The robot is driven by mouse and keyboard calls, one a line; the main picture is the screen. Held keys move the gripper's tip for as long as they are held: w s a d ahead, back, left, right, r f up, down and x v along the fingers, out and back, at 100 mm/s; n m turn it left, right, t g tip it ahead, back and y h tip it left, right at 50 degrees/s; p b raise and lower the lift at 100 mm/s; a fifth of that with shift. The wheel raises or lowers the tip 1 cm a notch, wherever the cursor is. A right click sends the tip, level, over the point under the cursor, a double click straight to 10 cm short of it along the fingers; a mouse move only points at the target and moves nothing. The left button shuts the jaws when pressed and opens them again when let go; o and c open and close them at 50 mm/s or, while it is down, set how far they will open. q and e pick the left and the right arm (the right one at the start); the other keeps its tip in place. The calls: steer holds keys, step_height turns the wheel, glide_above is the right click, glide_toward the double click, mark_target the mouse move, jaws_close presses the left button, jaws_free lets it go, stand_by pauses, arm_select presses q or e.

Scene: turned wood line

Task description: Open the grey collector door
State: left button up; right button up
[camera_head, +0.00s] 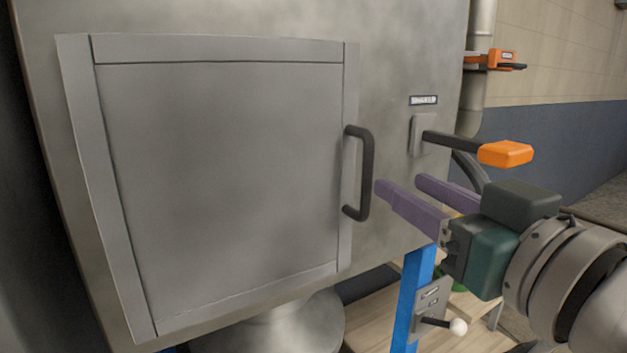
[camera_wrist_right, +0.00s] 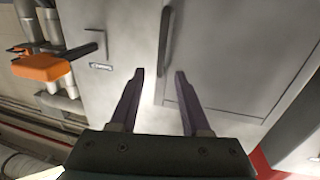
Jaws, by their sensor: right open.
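The grey collector door (camera_head: 220,170) sits closed in the front of the grey collector housing in the head view. It also fills the upper right of the right wrist view (camera_wrist_right: 240,50). Its dark bar handle (camera_head: 367,175) stands upright near the door's right edge; the handle shows in the right wrist view (camera_wrist_right: 165,42) ahead of the fingers. My right gripper (camera_head: 398,185) is open and empty, just right of the handle and apart from it, its purple fingers pointing at the handle side. My left gripper is in neither view.
A lever with an orange grip (camera_head: 505,153) sticks out from the housing, above my right gripper. A blue post (camera_head: 412,290) with a white-knobbed lever (camera_head: 457,326) stands below. A wooden bench (camera_head: 385,310) is behind it. An orange-handled pipe valve (camera_head: 495,60) is at upper right.

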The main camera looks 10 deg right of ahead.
mark_target(370, 166)
steer(key=w, duration=0.3)
steer(key=w+a, duration=0.1)
steer(key=w, duration=0.5)
steer(key=shift+a+p, duration=0.3)
steer(key=shift+a, duration=0.05)
jaws_close()
stand_by(0.9)
